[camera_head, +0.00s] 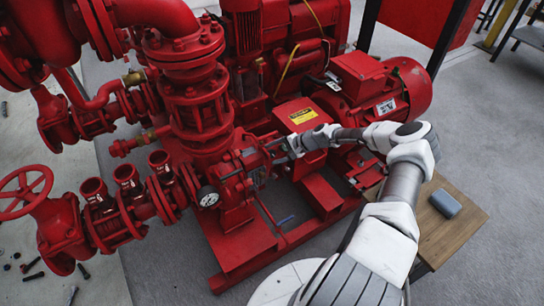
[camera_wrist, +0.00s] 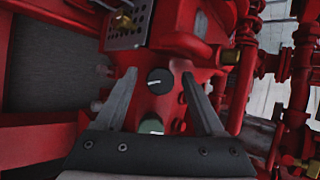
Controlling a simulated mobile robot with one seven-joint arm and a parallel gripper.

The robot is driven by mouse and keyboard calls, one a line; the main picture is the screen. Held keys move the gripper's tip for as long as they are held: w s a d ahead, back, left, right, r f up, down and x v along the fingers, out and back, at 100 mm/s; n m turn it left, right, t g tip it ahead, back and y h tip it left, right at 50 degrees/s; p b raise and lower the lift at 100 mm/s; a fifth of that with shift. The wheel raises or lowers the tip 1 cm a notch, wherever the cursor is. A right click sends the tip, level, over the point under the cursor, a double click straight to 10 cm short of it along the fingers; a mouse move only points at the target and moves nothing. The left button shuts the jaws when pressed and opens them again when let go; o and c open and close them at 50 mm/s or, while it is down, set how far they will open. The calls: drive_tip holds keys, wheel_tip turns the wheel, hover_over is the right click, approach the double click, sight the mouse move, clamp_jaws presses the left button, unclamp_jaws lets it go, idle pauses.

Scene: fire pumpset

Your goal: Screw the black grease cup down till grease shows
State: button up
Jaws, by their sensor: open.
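The black grease cup (camera_wrist: 159,81) is a round black cap with a white mark, set on a red housing in the wrist view. My gripper (camera_wrist: 158,75) is open, with one finger on each side of the cap and gaps visible between them. Whether the fingertips are level with the cap in depth I cannot tell. A green round cap (camera_wrist: 151,126) lies nearer the gripper's palm, partly cut off by it. No grease is visible around the black cup. In the head view my gripper (camera_head: 283,150) reaches the red pump housing (camera_head: 235,180); the cup cannot be made out there.
A perforated metal guard (camera_wrist: 127,28) and brass fittings lie close beyond the fingers. A pressure gauge (camera_head: 208,197) and a red valve handwheel (camera_head: 24,190) stand left. The motor (camera_head: 385,95) is behind my arm.

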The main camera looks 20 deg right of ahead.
drive_tip(key=shift+w+a+f, duration=0.2)
drive_tip(key=shift+a+f, duration=0.05)
drive_tip(key=shift+a, duration=0.05)
drive_tip(key=shift+c, duration=0.2)
clamp_jaws()
drive_tip(key=shift+f+m+t+b, duration=0.1)
drive_tip(key=shift+m+t+b, duration=0.2)
drive_tip(key=shift+m+t, duration=1)
drive_tip(key=shift+m, duration=0.9)
drive_tip(key=shift+m+t, duration=0.5)
drive_tip(key=shift+m, duration=0.9)
